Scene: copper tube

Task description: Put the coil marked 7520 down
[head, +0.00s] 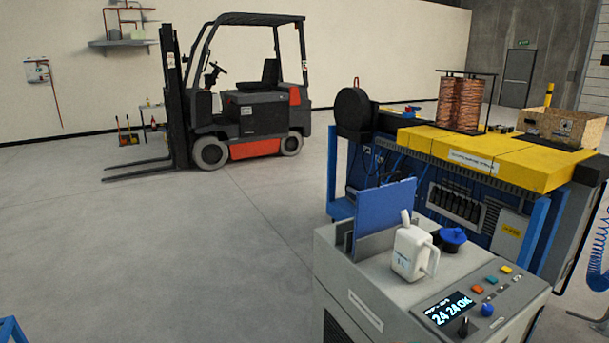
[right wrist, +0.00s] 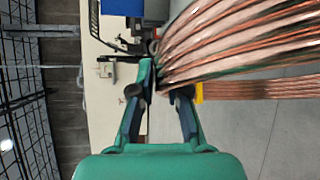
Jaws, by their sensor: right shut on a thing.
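In the right wrist view, a copper coil (right wrist: 240,45) of several shiny tube turns fills the upper right. My right gripper (right wrist: 165,88) is green with dark fingers and is shut on the coil's edge. The far part of the coil runs out of the picture, and no marking 7520 can be read on it. What lies directly under the coil is not clear. Neither gripper shows in the head view, and my left gripper is in no view.
Copper coils (head: 460,102) stand in a black rack on the yellow-topped blue bench (head: 465,150), beside a wooden crate (head: 562,128). A grey machine (head: 375,290) with a white jug (head: 408,252) and a control panel stands in front. A forklift (head: 245,95) is at the back; the left floor is clear.

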